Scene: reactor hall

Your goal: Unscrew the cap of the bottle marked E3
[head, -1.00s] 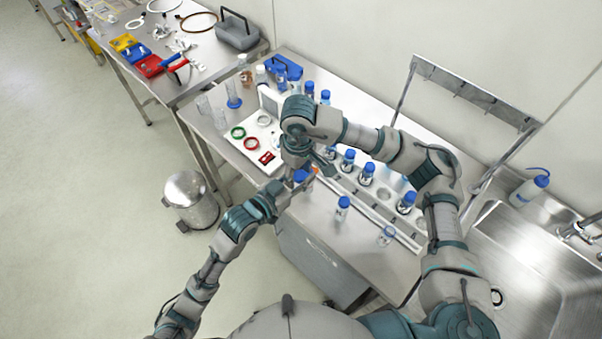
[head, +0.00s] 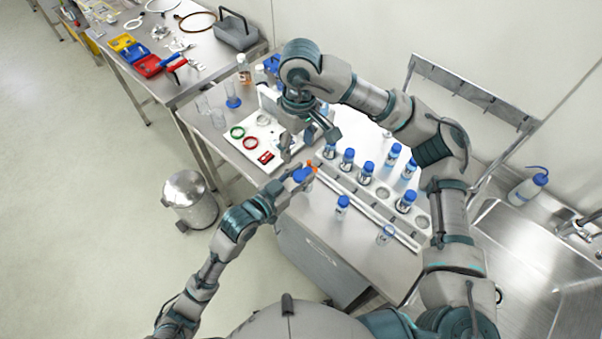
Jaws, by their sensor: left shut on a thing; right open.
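My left gripper (head: 296,183) is shut on a bottle with a blue cap (head: 301,175), held at the front edge of the bench. The bottle's body is mostly hidden by the gripper, and no E3 mark is readable. The blue cap appears to be on the bottle. My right gripper (head: 309,146) is open above and slightly behind that cap, apart from it, with its fingers spread and nothing seen between them.
Several blue-capped bottles (head: 367,172) stand in and around a white rack (head: 345,190). A white tray (head: 279,137) with coloured rings lies left. A sink (head: 520,245) is at the right.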

